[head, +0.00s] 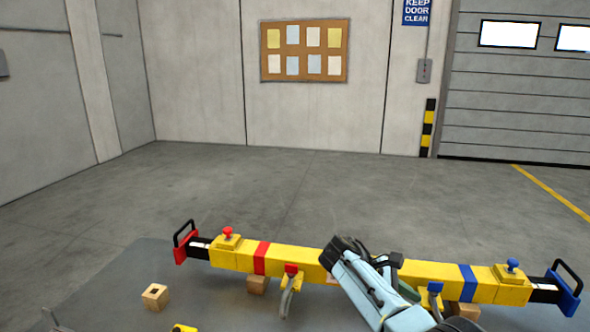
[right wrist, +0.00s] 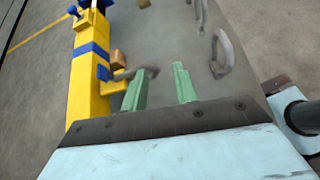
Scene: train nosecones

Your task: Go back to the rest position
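My right gripper (right wrist: 180,66) shows green fingers standing apart with nothing between them in the right wrist view. In the head view its light blue arm (head: 378,290) reaches in from the lower right, over the yellow beam (head: 328,262), and mostly hides the fingers. The beam has a red band and a blue band and black end handles. In the right wrist view the beam (right wrist: 88,75) lies to the left of the fingers. A grey hook on its blue side is close to the left finger; I cannot tell whether they touch. My left gripper is not in view.
The beam rests on wooden blocks (head: 257,285) on a grey table (head: 110,295). A loose wooden block with a hole (head: 155,296) lies at the left. A grey curved piece (right wrist: 222,52) is right of the fingers. Open floor (head: 260,190) lies behind the table.

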